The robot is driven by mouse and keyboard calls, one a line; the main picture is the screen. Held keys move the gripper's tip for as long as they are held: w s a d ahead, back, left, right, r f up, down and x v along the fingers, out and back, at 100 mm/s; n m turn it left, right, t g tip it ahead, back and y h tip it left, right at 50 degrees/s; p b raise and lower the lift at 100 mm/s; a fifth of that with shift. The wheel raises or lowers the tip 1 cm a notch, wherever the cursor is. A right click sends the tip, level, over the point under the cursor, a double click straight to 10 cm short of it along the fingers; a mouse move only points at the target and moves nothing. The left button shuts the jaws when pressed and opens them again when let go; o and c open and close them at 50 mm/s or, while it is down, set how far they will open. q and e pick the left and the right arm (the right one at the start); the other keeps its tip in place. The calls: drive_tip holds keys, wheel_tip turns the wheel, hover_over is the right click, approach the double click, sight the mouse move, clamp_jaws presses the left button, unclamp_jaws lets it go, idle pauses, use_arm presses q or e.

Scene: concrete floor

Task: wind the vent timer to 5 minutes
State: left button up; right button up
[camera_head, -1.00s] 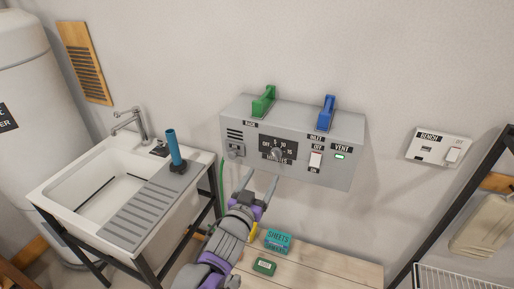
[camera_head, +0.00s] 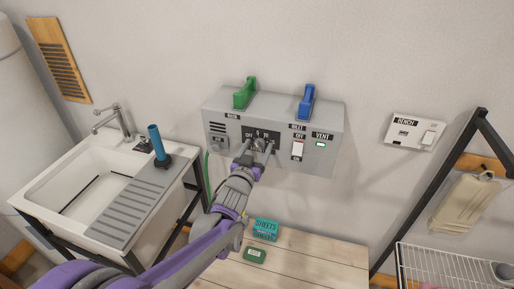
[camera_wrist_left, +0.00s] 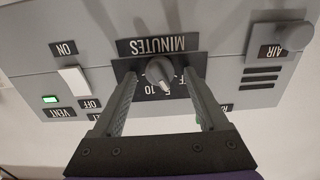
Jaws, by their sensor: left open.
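The vent timer is a grey round knob (camera_wrist_left: 160,72) on a black plate marked MINUTES, on the front of a grey wall box (camera_head: 225,110). The wrist view shows it upside down. A pale mark on the knob points down and slightly right in that view; I cannot tell exactly which number it meets. In the head view the timer plate (camera_head: 249,133) is partly covered by my gripper. My left gripper (camera_head: 256,151) is open, with one finger on each side of the knob; the wrist view shows its fingers (camera_wrist_left: 159,82) apart from the knob. My right gripper is out of view.
Green (camera_head: 244,94) and blue (camera_head: 306,102) handles stand on the box top. A white switch (camera_head: 297,149) and a lit green VENT light (camera_head: 320,144) sit right of the timer. A sink (camera_head: 75,185) is at left; a wooden table (camera_head: 300,262) is below.

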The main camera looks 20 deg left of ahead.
use_arm(q)
clamp_jaws()
idle(0.4)
idle(1.1)
unclamp_jaws()
drive_tip(key=s+b, duration=0.1)
drive_tip(key=s, duration=1)
drive_tip(key=shift+a, duration=0.15)
